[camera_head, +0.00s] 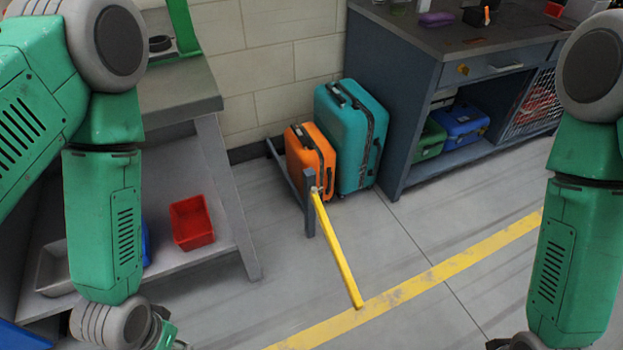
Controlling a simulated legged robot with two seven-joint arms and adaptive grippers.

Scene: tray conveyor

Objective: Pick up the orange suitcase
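The orange suitcase (304,155) stands upright on the floor by the back wall. A larger teal suitcase (348,135) stands upright close on its right. A low grey frame with a post (309,205) stands in front of and to the left of the orange suitcase and hides part of it. A yellow bar (337,250) runs from the post toward me. My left arm comes down at the left and my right arm at the right. Both hands are cut off at the bottom edge, so I cannot tell the fingers' state. Both are well away from the suitcase.
A workbench (415,105) with a drawer and a lower shelf stands at the right, holding green (430,140) and blue (461,124) cases. A shelf at the left holds a red bin (191,222). The floor with a yellow stripe (440,270) is clear in the middle.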

